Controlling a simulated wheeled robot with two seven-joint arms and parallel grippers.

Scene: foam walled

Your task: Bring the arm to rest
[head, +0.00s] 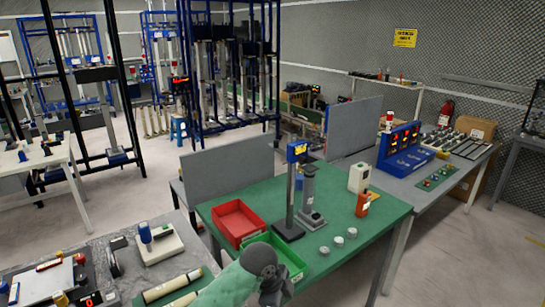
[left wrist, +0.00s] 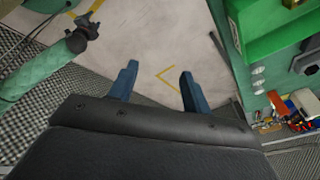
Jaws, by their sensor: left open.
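My left arm reaches in at the bottom middle of the head view, with a green link, a dark round joint and a grey end in front of the green table's (head: 362,240) near edge. Its fingertips are hidden or out of frame there. In the left wrist view my left gripper (left wrist: 157,85) shows two blue fingers spread apart with nothing between them. Pale floor lies below them. A green arm link of mine crosses the upper left of that view. My right gripper cannot be made out in either view.
A red bin (head: 238,222) and a green bin (head: 291,262) sit on the green table, beside a post stand (head: 291,195) and three small discs (head: 338,241). A cluttered grey bench (head: 100,262) is at lower left. In the left wrist view the green table (left wrist: 247,62) edge is right of my fingers.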

